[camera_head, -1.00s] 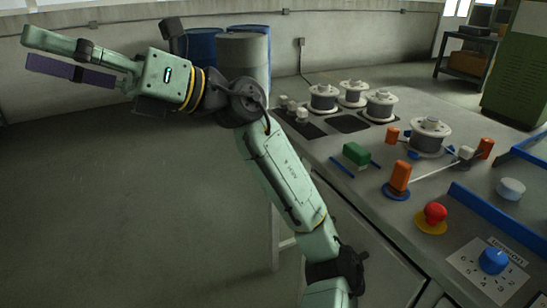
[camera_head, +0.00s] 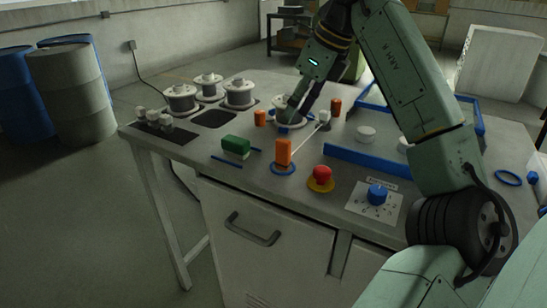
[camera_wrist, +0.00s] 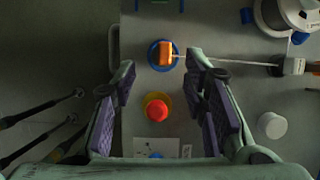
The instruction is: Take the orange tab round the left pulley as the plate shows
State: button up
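The orange tab (camera_head: 284,152) stands upright on a blue ring (camera_head: 283,168) near the worktop's front. A pale wire (camera_head: 307,137) runs from it to a white block (camera_head: 324,117). The tab also shows in the wrist view (camera_wrist: 165,53), with the wire leading right. My gripper (camera_wrist: 160,66) is open, its purple-padded fingers apart and empty. In the wrist view the tab lies near the fingertip line, closer to the right finger; the height gap is unclear. In the head view my gripper (camera_head: 290,112) covers part of a grey spool (camera_head: 303,128). I cannot tell which part is the left pulley.
A red button (camera_head: 321,175), a blue dial (camera_head: 377,194) and a blue rail (camera_head: 372,167) stand right of the tab. A green block (camera_head: 236,146) is left. Several spools (camera_head: 181,97) fill the back left.

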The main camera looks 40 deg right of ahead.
send_over(285, 141)
jog(key=s, duration=0.2)
jog(key=f, duration=0.4)
jog(key=shift+w+d+p, duration=0.1)
jog(key=shift+d+p, duration=0.2)
jog(key=shift+d, duration=0.1)
jog(key=shift+p+x, duration=1)
jog(key=shift+x, duration=2.25)
grip_shut()
